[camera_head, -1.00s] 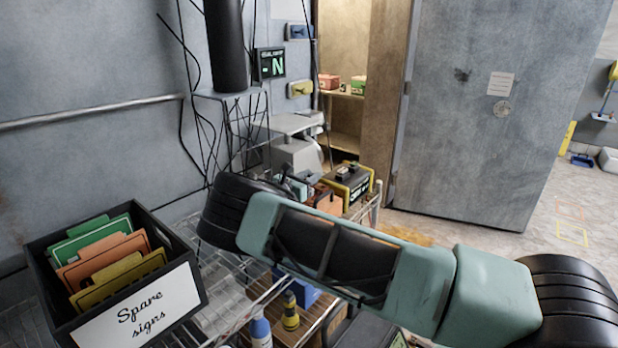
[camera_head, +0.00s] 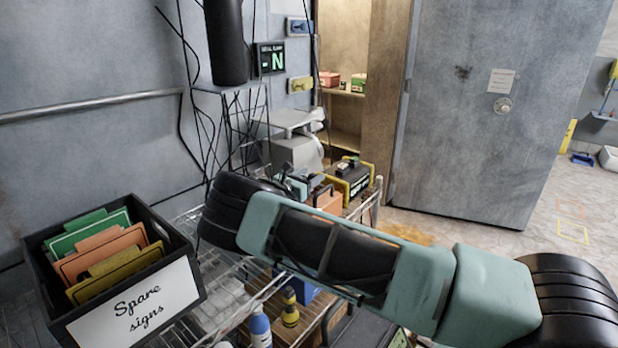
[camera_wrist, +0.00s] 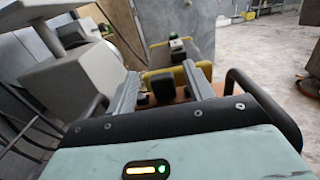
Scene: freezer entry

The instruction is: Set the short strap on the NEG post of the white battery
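My gripper (camera_wrist: 161,70) shows in the wrist view with its two grey fingers spread apart. A dark block (camera_wrist: 163,88) shows in the gap between them, with clear space on both sides; I cannot tell whether it is part of a strap or a post. In the head view my gripper (camera_head: 296,183) is small and partly hidden behind my arm, close to an orange box (camera_head: 327,201). A dark box with yellow edges (camera_head: 350,186) stands just beyond; it also shows ahead of the fingers in the wrist view (camera_wrist: 190,52). I cannot make out a white battery or the short strap.
A black crate of spare signs (camera_head: 130,305) stands on the wire rack (camera_head: 205,265) at left. A grey machine (camera_head: 295,152) is behind my gripper. Bottles (camera_head: 260,326) stand below. A grey door (camera_head: 490,110) is at right, with open floor beyond.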

